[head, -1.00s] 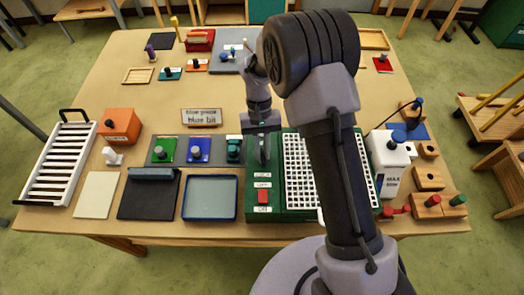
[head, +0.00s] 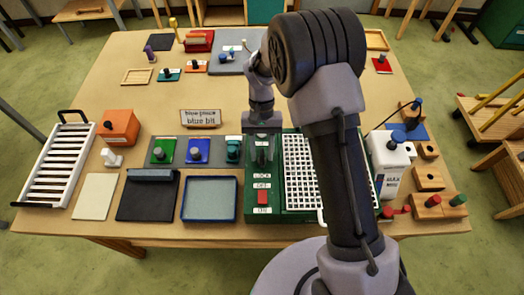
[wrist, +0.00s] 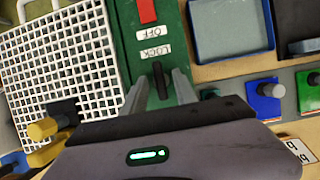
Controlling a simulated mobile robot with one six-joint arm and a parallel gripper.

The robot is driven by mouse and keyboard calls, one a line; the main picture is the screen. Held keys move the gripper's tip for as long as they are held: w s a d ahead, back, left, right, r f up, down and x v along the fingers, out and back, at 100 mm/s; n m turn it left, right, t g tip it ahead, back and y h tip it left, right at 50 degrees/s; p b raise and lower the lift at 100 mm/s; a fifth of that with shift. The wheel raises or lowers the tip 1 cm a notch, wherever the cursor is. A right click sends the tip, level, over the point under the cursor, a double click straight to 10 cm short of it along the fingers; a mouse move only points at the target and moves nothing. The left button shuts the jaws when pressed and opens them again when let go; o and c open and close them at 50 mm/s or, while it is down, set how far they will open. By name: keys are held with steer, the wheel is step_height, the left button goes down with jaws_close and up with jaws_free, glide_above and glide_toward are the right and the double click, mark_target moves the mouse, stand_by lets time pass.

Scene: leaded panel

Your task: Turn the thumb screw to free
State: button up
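The thumb screw (wrist: 160,80) is a dark, narrow piece on the green panel (wrist: 121,12), just beside the LOCK label (wrist: 155,50). My gripper (wrist: 160,88) points down over it, with one grey finger on each side. The fingers look open, with a gap on both sides of the screw; contact is not visible. In the head view my gripper (head: 262,155) stands over the green machine (head: 252,208), above the labels, and the screw is hard to make out there. A red switch (wrist: 147,10) sits beyond the OFF label (wrist: 150,33).
A white grid (head: 300,170) lies right of the panel, partly behind my arm. A blue-rimmed tray (head: 210,219) and a strip with green, blue and teal blocks (head: 214,142) are to the left. A white bottle (head: 390,160) stands to the right. Yellow pieces (wrist: 42,130) lie near the grid.

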steer(key=p+v, duration=0.3)
steer(key=v, duration=1.4)
steer(key=shift+r+p, duration=0.15)
steer(key=shift+p, duration=0.25)
steer(key=shift+w+a, duration=0.1)
steer(key=s+d+r+m+t+y+b, duration=0.1)
steer(key=s+d+t+b, duration=0.2)
steer(key=s+b, duration=0.4)
steer(key=s+d+r+m+t+y+b, duration=0.1)
steer(key=s+d+t+b, duration=0.2)
steer(key=s+b, duration=0.4)
steer(key=s+d+f+m+t+b, duration=0.2)
steer(key=s+f+t+b, duration=0.2)
steer(key=s, duration=0.6)
step_height(320, 180, down, 3)
steer(key=shift+s+f+b, duration=0.2)
steer(key=shift+s+b, duration=0.1)
steer(key=shift+b, duration=0.8)
